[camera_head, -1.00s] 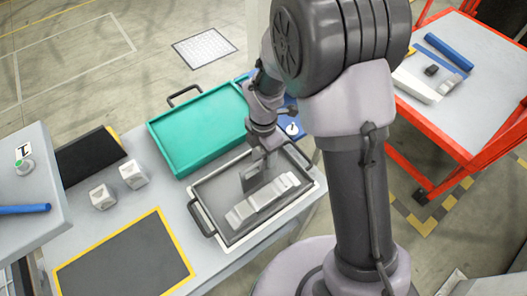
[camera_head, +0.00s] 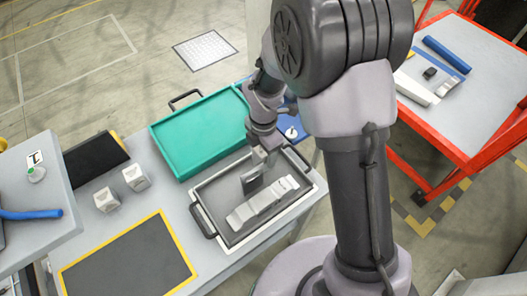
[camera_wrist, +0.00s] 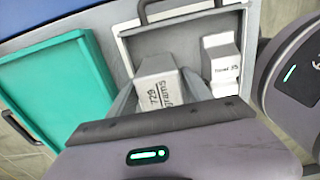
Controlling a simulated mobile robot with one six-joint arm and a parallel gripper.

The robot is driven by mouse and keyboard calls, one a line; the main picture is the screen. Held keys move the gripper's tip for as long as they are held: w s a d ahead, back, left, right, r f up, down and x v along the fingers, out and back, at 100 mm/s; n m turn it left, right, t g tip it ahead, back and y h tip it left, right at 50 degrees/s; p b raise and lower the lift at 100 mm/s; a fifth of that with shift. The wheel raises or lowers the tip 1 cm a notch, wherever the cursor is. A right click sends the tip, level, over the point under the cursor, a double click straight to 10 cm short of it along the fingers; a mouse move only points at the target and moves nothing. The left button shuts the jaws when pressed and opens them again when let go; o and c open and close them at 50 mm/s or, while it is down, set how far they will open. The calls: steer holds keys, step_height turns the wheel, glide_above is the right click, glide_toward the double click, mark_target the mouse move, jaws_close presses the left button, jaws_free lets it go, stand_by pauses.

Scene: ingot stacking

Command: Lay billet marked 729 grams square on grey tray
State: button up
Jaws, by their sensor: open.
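The billet marked 729 grams (camera_wrist: 158,90) is a pale block in the wrist view, lying in the grey tray (camera_wrist: 185,42). The open fingers of my gripper stand on either side of it. I cannot tell whether they touch it. In the head view my gripper (camera_head: 256,178) is low over the grey tray (camera_head: 215,190), and the marked billet is hard to tell apart from the fingers. A second pale billet (camera_wrist: 221,65) with small print lies beside it, apart, to its right in the wrist view.
A teal tray (camera_head: 198,135) adjoins the grey tray. Two pale cubes (camera_head: 135,177) stand left, near a black mat (camera_head: 95,157). A yellow-edged dark mat (camera_head: 130,260) lies in front. A red-framed cart (camera_head: 470,95) stands at right.

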steer(key=shift+r, duration=0.35)
steer(key=o, duration=0.6)
steer(key=shift+f, duration=0.1)
steer(key=shift+c, duration=0.2)
step_height(320, 180, up, 4)
steer(key=p, duration=0.3)
steer(key=shift+p, duration=0.4)
steer(key=o, duration=0.4)
steer(key=shift+c, duration=0.2)
step_height(320, 180, up, 18)
steer(key=p, duration=0.5)
steer(key=shift+f+p, duration=0.25)
steer(key=shift+p, duration=0.1)
